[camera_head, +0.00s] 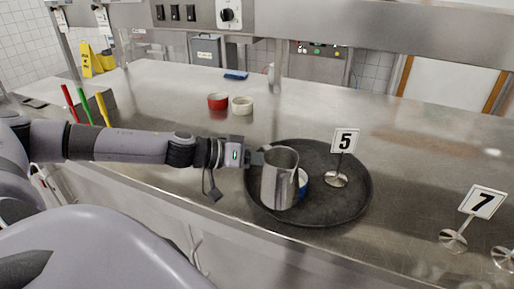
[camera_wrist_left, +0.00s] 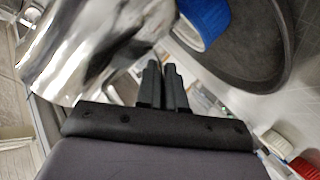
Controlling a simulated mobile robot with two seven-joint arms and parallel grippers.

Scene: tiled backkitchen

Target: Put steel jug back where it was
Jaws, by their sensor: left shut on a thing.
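The shiny steel jug (camera_head: 279,178) is upright in the head view, in front of the left part of the round dark tray (camera_head: 352,208). I cannot tell whether its base touches the tray. My left gripper (camera_head: 256,158) reaches in from the left and is shut on the jug at its side. In the left wrist view the jug (camera_wrist_left: 95,45) fills the upper left, beside the closely set fingers (camera_wrist_left: 165,85). The exact grip spot is hard to see. My right gripper is not in view.
A blue-and-white cup (camera_head: 303,182) sits on the tray, partly hidden behind the jug. A number 5 sign (camera_head: 344,142) stands on the tray. A number 7 sign (camera_head: 483,202) is at the right. Red (camera_head: 217,101) and white (camera_head: 242,106) bowls stand behind.

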